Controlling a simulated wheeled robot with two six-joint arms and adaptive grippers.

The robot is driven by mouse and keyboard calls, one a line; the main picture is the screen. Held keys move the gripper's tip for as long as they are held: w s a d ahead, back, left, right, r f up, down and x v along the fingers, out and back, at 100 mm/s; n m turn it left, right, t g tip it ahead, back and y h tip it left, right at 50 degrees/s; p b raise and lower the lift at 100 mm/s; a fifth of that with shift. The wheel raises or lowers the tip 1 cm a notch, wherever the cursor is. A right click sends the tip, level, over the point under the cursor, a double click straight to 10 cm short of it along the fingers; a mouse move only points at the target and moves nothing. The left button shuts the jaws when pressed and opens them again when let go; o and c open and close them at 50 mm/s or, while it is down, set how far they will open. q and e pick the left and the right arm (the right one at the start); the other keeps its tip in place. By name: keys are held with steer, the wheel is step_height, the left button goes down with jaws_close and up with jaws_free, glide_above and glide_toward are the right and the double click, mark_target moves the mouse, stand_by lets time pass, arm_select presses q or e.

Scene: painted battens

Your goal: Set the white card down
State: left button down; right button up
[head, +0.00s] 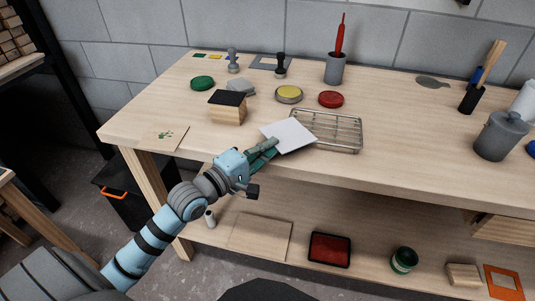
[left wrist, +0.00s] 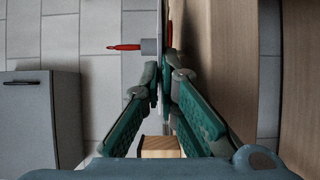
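The white card (head: 290,134) is in the head view, tilted above the front part of the table. My left gripper (head: 268,148) reaches in from the left and is shut on the card's near left edge. The card hides part of the wire rack (head: 342,132) behind it. In the left wrist view the two green fingers of the left gripper (left wrist: 163,82) come together on the card (left wrist: 160,30), which shows almost edge-on. My right gripper is not in view.
Behind are a yellow ink pad (head: 289,94), a red pad (head: 331,99) and stamps. Right of the rack the tabletop is bare up to a grey pot (head: 500,137).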

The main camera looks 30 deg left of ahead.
arm_select(q)
steer(key=c, duration=2.1)
jaws_free()
